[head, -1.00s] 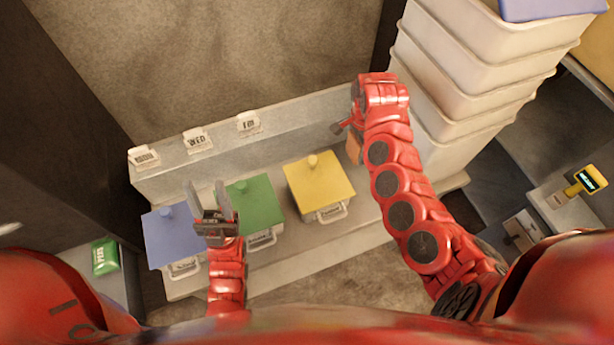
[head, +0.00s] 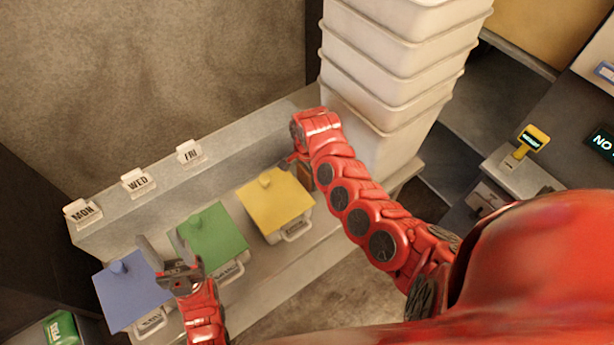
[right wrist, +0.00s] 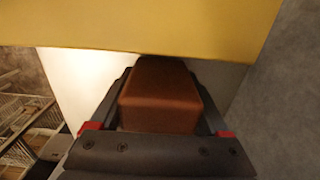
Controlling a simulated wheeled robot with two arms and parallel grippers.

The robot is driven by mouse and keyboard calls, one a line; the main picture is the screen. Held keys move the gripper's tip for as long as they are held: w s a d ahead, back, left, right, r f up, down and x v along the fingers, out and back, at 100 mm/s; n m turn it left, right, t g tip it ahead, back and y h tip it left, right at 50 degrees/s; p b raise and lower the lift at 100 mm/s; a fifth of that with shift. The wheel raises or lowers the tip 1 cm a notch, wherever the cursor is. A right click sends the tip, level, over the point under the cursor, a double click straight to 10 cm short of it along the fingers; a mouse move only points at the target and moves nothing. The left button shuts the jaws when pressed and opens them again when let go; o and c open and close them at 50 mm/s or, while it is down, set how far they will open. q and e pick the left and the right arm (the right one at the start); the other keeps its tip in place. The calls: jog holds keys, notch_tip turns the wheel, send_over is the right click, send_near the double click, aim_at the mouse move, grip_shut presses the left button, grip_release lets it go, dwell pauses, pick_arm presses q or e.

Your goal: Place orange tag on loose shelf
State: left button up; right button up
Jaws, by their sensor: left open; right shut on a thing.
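My right gripper (right wrist: 162,105) is shut on an orange-brown block (right wrist: 160,95), the only orange thing I see; I cannot tell if it is the orange tag. In the head view the block (head: 305,173) shows partly behind my right arm, just right of the yellow-lidded bin (head: 275,203). In the right wrist view the yellow lid (right wrist: 160,25) spans the top, close to the block. My left gripper (head: 163,248) is open and empty, above and between the blue-lidded bin (head: 131,291) and the green-lidded bin (head: 213,236). I cannot tell which surface is the loose shelf.
A grey ledge (head: 235,160) behind the bins carries MON (head: 83,213), WED (head: 138,182) and FRI (head: 190,153) cards. Stacked white tubs (head: 390,95) stand at the back right. A yellow handheld device (head: 533,140) is at right, a green packet (head: 60,328) at lower left.

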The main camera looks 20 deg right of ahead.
jog(key=shift+f, duration=0.15)
jog(key=o, duration=1.3)
jog(key=shift+c, duration=0.2)
